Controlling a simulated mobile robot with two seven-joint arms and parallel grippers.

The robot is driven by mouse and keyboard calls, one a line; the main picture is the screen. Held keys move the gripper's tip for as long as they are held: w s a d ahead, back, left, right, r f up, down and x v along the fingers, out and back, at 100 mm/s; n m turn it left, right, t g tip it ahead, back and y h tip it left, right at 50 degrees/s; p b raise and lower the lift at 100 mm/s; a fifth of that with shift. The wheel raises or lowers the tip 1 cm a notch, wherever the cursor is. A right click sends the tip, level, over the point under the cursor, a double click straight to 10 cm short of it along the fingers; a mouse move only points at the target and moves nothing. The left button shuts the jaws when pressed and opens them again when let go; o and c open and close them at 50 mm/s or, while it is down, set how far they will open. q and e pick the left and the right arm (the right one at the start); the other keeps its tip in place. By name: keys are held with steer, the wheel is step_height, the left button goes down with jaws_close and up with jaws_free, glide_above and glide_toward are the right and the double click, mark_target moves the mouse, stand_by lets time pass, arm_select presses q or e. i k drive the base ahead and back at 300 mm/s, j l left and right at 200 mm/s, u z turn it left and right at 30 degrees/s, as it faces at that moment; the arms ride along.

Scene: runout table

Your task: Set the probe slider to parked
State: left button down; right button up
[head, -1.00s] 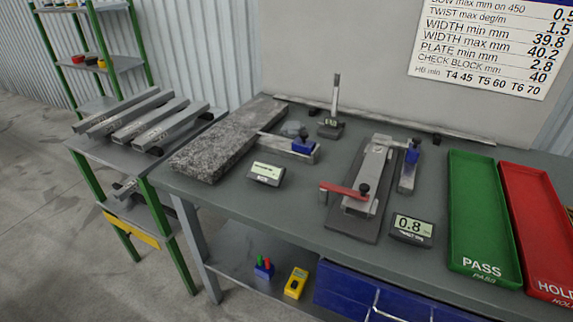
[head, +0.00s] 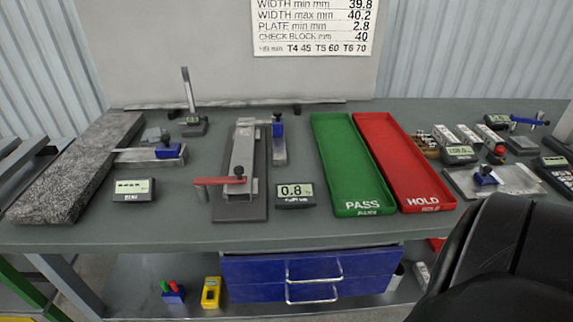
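A blue slider block (head: 278,129) sits near the far end of a short grey rail (head: 279,154), right of a long grey fixture (head: 242,160) with a red lever (head: 220,181). A second blue block (head: 168,151) sits at the right end of a flat grey bar (head: 135,155) farther left. I see no label that tells which is the probe slider, and no parked mark is readable. A display reading 0.8 (head: 295,191) stands in front of the rail. Neither gripper is in view.
A green PASS tray (head: 350,165) and a red HOLD tray (head: 405,165) lie right of the fixture. A granite slab (head: 75,170) lies at the left. Instruments crowd the right end. A large black part, seemingly mine, covers the lower right. Blue drawers (head: 310,275) are below.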

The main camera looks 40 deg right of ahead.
mark_target(277, 123)
steer(key=z, duration=1.3)
